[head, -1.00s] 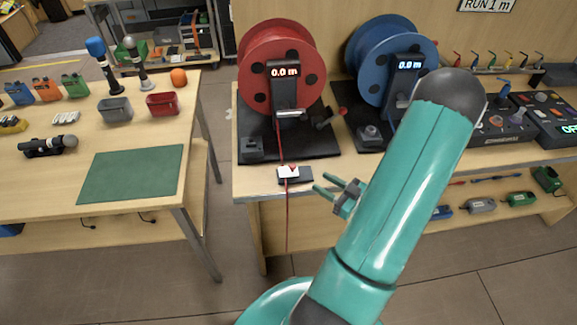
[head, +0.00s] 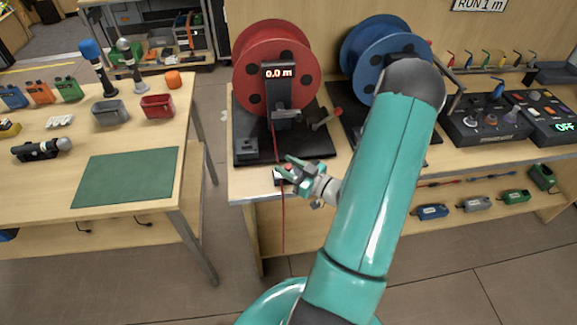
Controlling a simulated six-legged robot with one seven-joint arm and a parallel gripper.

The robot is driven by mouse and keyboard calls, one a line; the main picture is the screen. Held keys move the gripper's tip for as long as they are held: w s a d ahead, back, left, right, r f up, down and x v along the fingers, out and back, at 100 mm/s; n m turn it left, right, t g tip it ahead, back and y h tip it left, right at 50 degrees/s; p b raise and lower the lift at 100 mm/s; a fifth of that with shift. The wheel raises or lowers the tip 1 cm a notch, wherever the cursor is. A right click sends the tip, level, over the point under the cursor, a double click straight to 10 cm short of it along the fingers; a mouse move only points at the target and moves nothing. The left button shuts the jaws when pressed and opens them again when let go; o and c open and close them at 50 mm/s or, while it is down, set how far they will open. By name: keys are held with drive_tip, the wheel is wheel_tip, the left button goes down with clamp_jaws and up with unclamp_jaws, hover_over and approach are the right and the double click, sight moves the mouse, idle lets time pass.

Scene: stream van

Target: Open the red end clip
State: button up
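The red reel (head: 304,55) stands on a black base at the left end of the right bench, its display reading 0.0 m. Its red cable (head: 283,218) runs down and hangs over the front edge. The end clip (head: 279,176), a small dark block with a bit of red and white, sits at that edge where the cable passes. My gripper (head: 287,172) is right over the clip and covers most of it. Its teal fingers appear spread, one on the far side and one on the near side. I cannot tell whether they touch the clip or whether the clip is open.
The blue reel (head: 378,45) stands right of the red one, partly behind my arm. A control panel (head: 490,120) is further right. The left table (head: 60,185) holds a green mat (head: 125,177), bins and microphones. A floor gap separates the benches.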

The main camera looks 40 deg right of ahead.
clamp_jaws()
drive_tip(key=shift+s+d, duration=0.45)
drive_tip(key=shift+d, duration=0.15)
drive_tip(key=shift+s+d, duration=0.4)
drive_tip(key=shift+d, duration=0.2)
drive_tip(key=shift+o, duration=0.2)
unclamp_jaws()
drive_tip(key=s+d, duration=0.2)
drive_tip(key=s, duration=1.1)
drive_tip(key=shift+s+d, duration=0.2)
drive_tip(key=shift+s, duration=0.05)
